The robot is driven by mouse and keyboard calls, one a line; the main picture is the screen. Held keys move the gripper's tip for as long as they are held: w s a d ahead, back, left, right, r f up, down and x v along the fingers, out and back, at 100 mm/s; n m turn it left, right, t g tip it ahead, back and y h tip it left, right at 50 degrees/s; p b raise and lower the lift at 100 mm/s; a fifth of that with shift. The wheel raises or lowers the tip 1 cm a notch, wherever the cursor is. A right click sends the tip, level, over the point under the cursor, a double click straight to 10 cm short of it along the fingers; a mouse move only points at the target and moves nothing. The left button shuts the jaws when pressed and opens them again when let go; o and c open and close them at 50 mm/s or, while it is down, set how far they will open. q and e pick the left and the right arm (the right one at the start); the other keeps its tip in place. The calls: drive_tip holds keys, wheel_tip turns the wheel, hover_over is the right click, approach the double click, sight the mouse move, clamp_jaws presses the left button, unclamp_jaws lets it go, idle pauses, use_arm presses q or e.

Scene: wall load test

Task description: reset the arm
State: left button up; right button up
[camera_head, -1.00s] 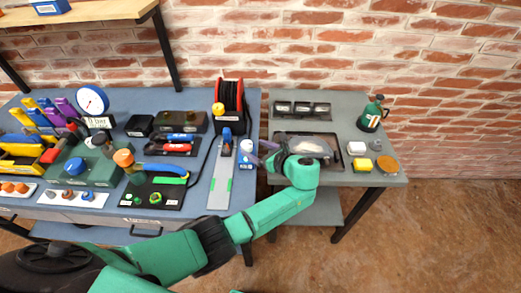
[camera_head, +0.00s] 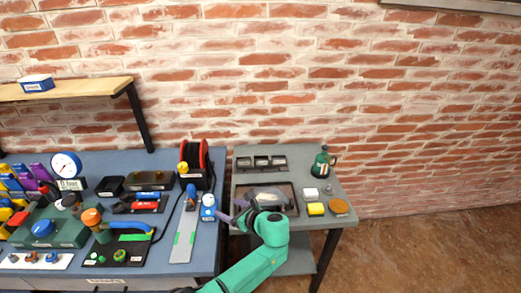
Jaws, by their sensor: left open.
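My left arm is green and comes in from the bottom. Its gripper (camera_head: 232,211) has purple-grey fingers and is open. It hovers by the left edge of the small grey table (camera_head: 262,223), close to the blue-and-white bottle (camera_head: 208,208) on the blue bench. I see nothing between the fingers. My wrist partly covers a dark tray (camera_head: 291,206) holding a pale clear item. My right gripper is out of view.
The blue bench (camera_head: 205,258) holds a gauge (camera_head: 66,165), a red-and-black reel (camera_head: 195,163) and several tools. Open floor lies at right.

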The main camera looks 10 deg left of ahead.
use_arm(q)
drive_tip(key=s+f+n+g+h, duration=0.4)
drive_tip(key=s+f+n+h, duration=0.4)
drive_tip(key=s+n, duration=0.5)
drive_tip(key=s+a+r+n+h, duration=0.2)
drive_tip(key=s+r+n+h, duration=0.3)
drive_tip(key=s+n, duration=0.6)
drive_tip(key=s+f+m+y, duration=0.1)
drive_tip(key=s+f, duration=0.1)
drive_tip(key=f, duration=0.9)
drive_tip(key=s+f+m, duration=0.1)
drive_tip(key=s+f, duration=0.1)
drive_tip(key=f, duration=0.8)
drive_tip(key=s+a+f+g+b, duration=0.1)
drive_tip(key=s+a+f+g, duration=0.1)
drive_tip(key=s+f, duration=1.5)
drive_tip(key=shift+s+a+y, duration=0.3)
drive_tip(key=shift+a, duration=0.3)
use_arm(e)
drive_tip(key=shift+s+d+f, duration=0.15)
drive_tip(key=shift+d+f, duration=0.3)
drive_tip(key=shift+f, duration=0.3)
